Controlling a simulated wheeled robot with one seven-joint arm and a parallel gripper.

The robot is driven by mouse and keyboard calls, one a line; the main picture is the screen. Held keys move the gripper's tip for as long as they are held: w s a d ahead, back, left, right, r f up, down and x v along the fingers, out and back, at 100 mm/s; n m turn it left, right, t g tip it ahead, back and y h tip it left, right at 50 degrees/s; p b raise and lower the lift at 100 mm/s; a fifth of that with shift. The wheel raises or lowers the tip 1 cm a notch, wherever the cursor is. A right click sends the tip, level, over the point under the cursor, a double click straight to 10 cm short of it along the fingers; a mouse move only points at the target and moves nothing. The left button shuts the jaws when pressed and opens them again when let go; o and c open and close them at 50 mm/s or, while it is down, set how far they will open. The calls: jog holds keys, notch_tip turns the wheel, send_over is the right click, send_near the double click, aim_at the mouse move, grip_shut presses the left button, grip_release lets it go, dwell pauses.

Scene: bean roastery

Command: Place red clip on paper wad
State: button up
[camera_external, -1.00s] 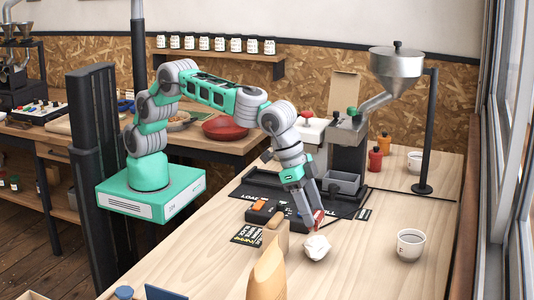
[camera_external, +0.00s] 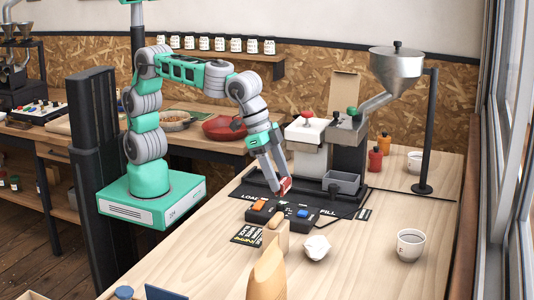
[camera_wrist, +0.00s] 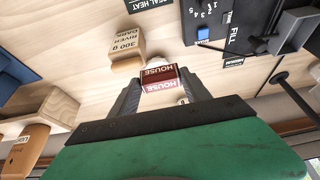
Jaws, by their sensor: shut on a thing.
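My gripper (camera_external: 281,183) is shut on the red clip (camera_external: 284,185). It holds the clip above the black mat, behind the control box. The paper wad (camera_external: 317,248) is a crumpled white lump on the wooden table, in front and to the right of the gripper, apart from the clip. A small white patch beyond the clip in the wrist view may be the wad; I cannot tell.
A black control box (camera_external: 283,215) with an orange and a blue switch stands between gripper and wad. A wooden block (camera_external: 277,234) and a brown paper bag (camera_external: 268,275) stand left of the wad. A white cup (camera_external: 410,244) stands to the right. The table between wad and cup is clear.

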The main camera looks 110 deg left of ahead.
jog(key=w+d+f+p, duration=0.1)
jog(key=w+f, duration=0.4)
jog(key=w, duration=0.2)
jog(key=w+d+f+p, duration=0.1)
jog(key=w+f, duration=0.2)
jog(key=shift+w+d+f+p, duration=0.3)
jog(key=shift+w+f+p, duration=0.05)
jog(key=shift+w, duration=0.05)
notch_tip(320, 180, down, 3)
jog(key=shift+r, duration=0.1)
jog(key=shift+f, duration=0.35)
jog(key=o, duration=1.4)
jog(key=shift+o, duration=0.2)
